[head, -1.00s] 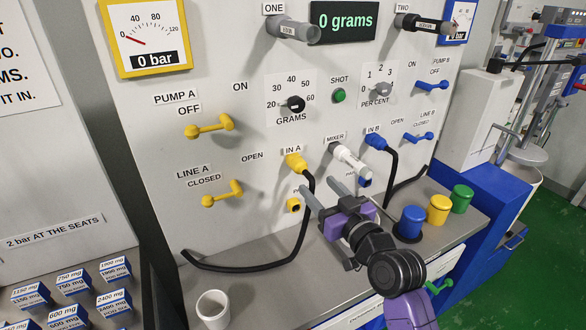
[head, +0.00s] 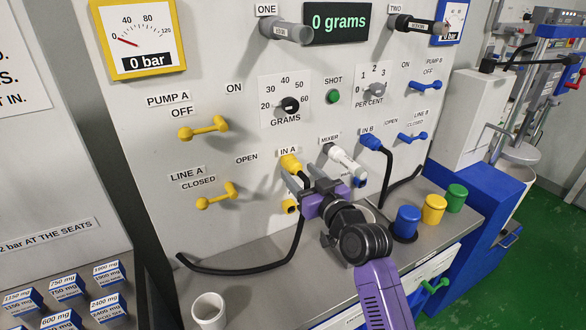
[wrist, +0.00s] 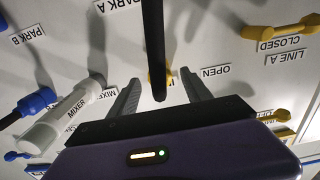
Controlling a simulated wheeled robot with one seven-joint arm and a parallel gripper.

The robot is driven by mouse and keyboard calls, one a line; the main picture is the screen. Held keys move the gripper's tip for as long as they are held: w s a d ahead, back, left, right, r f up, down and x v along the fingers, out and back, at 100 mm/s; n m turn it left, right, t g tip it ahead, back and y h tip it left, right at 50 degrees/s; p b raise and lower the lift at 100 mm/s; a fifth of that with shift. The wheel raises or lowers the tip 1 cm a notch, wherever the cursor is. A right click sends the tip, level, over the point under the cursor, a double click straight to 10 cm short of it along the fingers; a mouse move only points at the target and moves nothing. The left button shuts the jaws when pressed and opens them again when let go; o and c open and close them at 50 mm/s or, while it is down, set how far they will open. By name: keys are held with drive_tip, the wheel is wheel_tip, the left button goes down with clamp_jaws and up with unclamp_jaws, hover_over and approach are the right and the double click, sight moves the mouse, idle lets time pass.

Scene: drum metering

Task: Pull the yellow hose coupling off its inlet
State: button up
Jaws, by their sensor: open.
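The yellow hose coupling (head: 291,163) sits on the inlet labelled IN A on the panel, with a black hose (head: 299,222) hanging from it. My gripper (head: 295,181) is open just in front of and slightly below the coupling in the head view. In the wrist view my gripper (wrist: 160,90) has its two fingers apart, with the black hose (wrist: 153,40) running between them. A bit of the yellow coupling (wrist: 169,77) shows behind the hose. I cannot tell whether the fingers touch the coupling.
The white mixer nozzle (head: 345,161) and blue coupling (head: 371,142) are close to the right. The yellow Line A lever (head: 217,196) is to the left. A white cup (head: 209,310) and blue, yellow and green caps (head: 433,209) stand on the counter.

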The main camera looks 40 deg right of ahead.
sight(300, 173)
drive_tip(key=shift+x, duration=1.05)
drive_tip(key=shift+b, duration=0.3)
idle(0.4)
clamp_jaws()
drive_tip(key=shift+v, duration=3)
drive_tip(key=shift+s, duration=0.1)
drive_tip(key=shift+v, duration=1.95)
